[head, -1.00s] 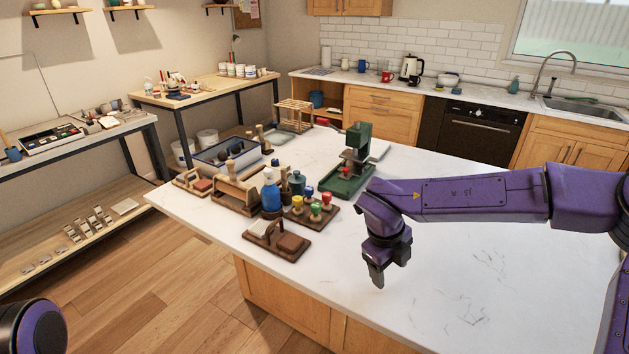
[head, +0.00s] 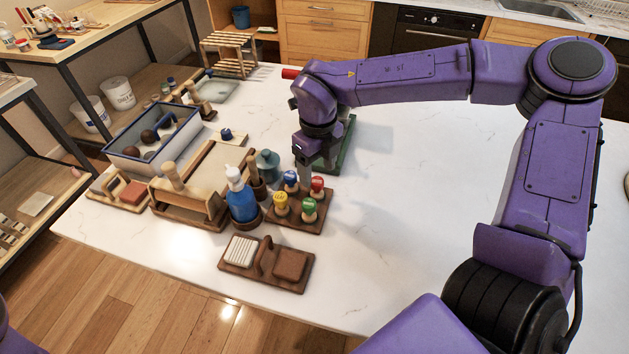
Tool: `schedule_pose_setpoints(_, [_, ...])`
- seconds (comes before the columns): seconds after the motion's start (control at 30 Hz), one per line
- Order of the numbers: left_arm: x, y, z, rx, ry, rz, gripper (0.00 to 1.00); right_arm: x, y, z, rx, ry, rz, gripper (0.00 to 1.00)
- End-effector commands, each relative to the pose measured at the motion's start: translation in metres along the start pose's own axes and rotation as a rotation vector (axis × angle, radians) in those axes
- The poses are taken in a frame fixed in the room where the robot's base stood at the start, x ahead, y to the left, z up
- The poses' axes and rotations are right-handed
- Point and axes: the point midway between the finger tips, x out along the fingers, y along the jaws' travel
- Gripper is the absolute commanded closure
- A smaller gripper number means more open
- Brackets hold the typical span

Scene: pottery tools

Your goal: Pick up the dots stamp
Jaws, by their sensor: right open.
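A dark wooden stamp rack (head: 327,207) stands on the white worktop and holds stamps with coloured round tops: blue (head: 291,177), red (head: 317,184), yellow (head: 281,199) and green (head: 309,206). I cannot tell which one bears dots, as their undersides are hidden. My right gripper (head: 305,178) points down at the rack's far side, in the picture just above and between the blue and red stamps. It is open and holds nothing; its fingers look close to these tops, but I cannot tell whether they touch. My left gripper is out of view.
A blue spray bottle (head: 242,200) stands left of the rack. A block holder with a handle (head: 266,262) lies in front. A green press (head: 346,140) is behind my right gripper, partly hidden. A blue-grey box (head: 125,158) stands left. The right worktop is clear.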

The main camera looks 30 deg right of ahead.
Motion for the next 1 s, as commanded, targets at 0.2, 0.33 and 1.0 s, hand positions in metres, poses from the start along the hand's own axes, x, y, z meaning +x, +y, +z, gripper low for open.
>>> schedule_pose_setpoints(0.2, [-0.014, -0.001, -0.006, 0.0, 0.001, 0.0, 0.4, 0.028, 0.001, -0.002, -0.002, 0.007, -0.001, 0.35])
schedule_pose_setpoints(0.33, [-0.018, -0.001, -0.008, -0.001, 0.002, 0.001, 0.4, 0.052, 0.0, -0.002, -0.001, 0.005, -0.002, 0.35])
schedule_pose_setpoints(1.0, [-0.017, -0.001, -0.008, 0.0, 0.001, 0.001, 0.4, 0.062, 0.0, -0.002, 0.001, 0.001, -0.001, 0.96])
